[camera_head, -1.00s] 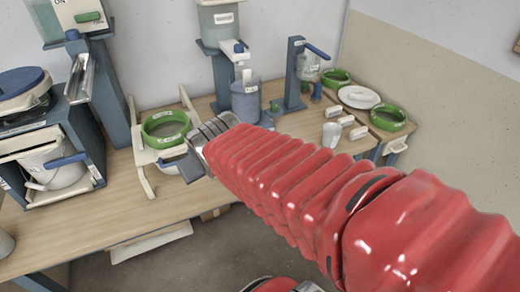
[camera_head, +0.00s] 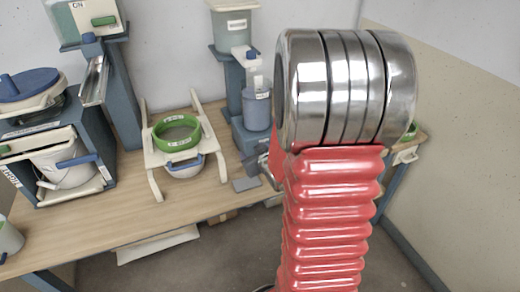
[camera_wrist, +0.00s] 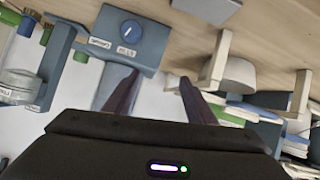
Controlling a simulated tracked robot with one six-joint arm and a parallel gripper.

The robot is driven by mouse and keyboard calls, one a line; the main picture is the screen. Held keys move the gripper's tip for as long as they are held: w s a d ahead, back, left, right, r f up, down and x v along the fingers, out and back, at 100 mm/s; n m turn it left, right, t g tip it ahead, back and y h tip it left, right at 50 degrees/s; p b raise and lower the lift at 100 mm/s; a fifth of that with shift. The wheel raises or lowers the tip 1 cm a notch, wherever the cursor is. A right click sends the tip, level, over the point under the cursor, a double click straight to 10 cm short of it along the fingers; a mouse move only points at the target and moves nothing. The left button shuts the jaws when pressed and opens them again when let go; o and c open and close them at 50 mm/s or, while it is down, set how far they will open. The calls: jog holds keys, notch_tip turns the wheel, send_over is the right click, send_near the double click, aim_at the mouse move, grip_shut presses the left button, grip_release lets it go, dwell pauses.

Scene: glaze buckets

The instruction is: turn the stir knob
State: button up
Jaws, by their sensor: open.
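The stir knob (camera_wrist: 130,28) is a round dark-blue dial with a white pointer line on a blue-grey housing (camera_wrist: 140,55), at the upper left of the wrist view. White labels beside it appear upside down. In the head view the housing (camera_head: 246,142) stands under a blue-grey cup; the knob cannot be made out there. My gripper (camera_wrist: 159,78) is open and empty, its two dark fingers reaching toward the housing. The knob is apart from the fingers, beyond the left one. In the head view my arm hides most of the gripper.
A pale rack (camera_head: 190,176) with a green ring sieve (camera_head: 176,133) stands left of the housing. A cabinet with a white bucket (camera_head: 70,165) is at left. The table front is clear.

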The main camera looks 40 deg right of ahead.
jog(key=d+f, duration=0.1)
jog(key=f, duration=0.1)
jog(key=s+d+f+t, duration=0.1)
jog(key=f, duration=0.1)
jog(key=s+d+f+m+t, duration=0.1)
jog(key=d+f, duration=0.1)
jog(key=shift+s+d+f, duration=0.1)
jog(key=shift+s+f, duration=0.05)
jog(key=shift+s, duration=0.05)
jog(key=s+d+f+m+t, duration=0.2)
jog(key=s+f+m+t, duration=0.1)
jog(key=s, duration=0.4)
jog(key=shift+s+f+t+h, duration=0.25)
jog(key=shift+f+t+h, duration=0.15)
jog(key=shift+f+t, duration=0.1)
jog(key=x, duration=1.4)
jog(key=shift+c, duration=0.5)
